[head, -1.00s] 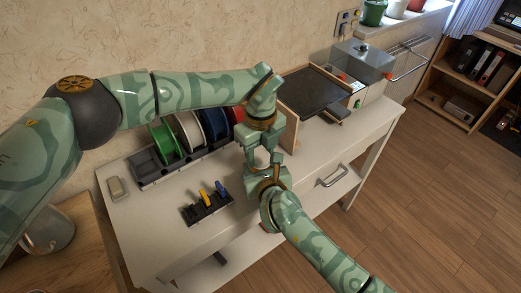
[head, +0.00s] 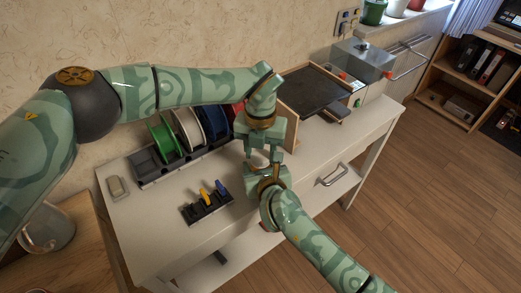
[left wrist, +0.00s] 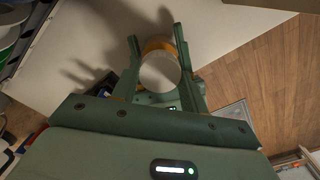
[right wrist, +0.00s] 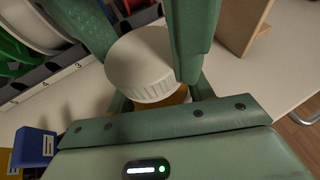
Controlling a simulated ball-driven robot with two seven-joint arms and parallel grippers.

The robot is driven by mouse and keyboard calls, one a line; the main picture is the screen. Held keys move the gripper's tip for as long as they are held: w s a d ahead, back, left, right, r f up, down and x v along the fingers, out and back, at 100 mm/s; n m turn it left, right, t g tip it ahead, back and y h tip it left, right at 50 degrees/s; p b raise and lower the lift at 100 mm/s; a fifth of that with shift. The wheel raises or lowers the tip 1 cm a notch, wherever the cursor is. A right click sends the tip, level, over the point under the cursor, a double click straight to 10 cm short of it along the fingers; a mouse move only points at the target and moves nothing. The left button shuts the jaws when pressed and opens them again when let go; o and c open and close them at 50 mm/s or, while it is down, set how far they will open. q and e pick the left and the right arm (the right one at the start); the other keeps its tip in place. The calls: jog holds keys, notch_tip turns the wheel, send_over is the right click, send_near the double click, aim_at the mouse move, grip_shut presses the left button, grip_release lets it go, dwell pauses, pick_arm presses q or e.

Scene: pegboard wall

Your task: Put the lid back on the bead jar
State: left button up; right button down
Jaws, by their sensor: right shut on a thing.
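The bead jar shows as an amber body (right wrist: 178,97) under a ribbed white lid (right wrist: 145,62) in the right wrist view. The lid sits on top of the jar; how tightly I cannot tell. The left wrist view looks down on the round lid (left wrist: 160,73), with amber (left wrist: 155,44) behind it. In the head view, the grippers mostly hide the jar.
The white workbench (head: 150,222) has a black holder (head: 207,208) with yellow and blue items in front, and a spool rack (head: 165,172) behind. The bench's left front is clear.

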pick_arm(q)
jog(key=o, duration=0.4)
jog(key=shift+r, duration=0.15)
jog(key=shift+r, duration=2.15)
jog(key=shift+c, duration=0.3)
notch_tip(320, 180, up, 4)
jog(key=n, duration=0.5)
jog(key=shift+f, duration=0.25)
